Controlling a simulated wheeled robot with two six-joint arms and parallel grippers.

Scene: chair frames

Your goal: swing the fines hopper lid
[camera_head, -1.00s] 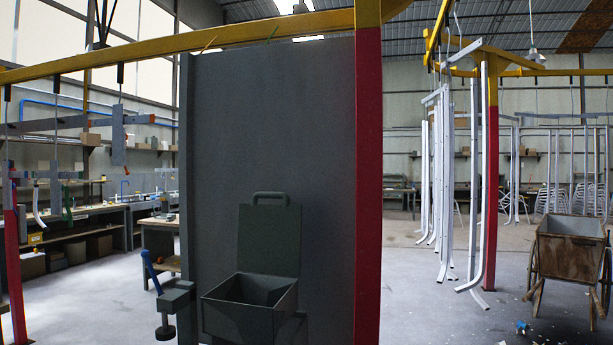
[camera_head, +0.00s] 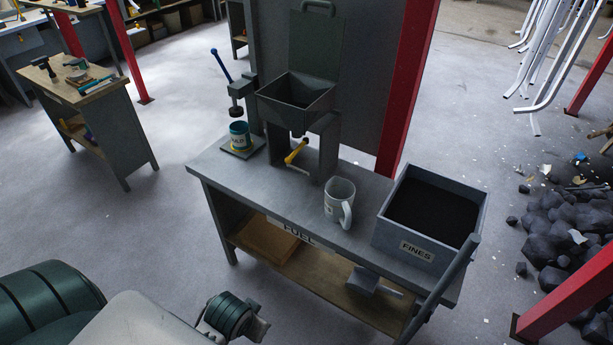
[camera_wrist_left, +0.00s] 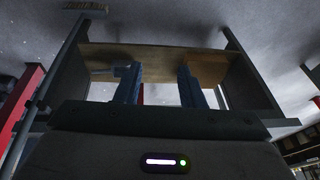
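The fines hopper (camera_head: 295,98) is a dark grey open box on a stand at the back of the workbench, seen in the head view. Its lid (camera_head: 315,48) stands upright behind the opening, with a loop handle on its top edge. The hopper is uncovered and its inside looks dark. My left gripper shows in the left wrist view (camera_wrist_left: 158,75), its two fingers apart with nothing between them. It is well away from the hopper, which I cannot make out in that view. My right gripper is not in view.
The workbench (camera_head: 225,178) holds a white mug (camera_head: 340,200), a green tin (camera_head: 239,135), a yellow-handled lever (camera_head: 296,151) below the hopper and a bin marked FINES (camera_head: 392,238). Red posts and a pile of dark lumps (camera_head: 560,225) stand at right.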

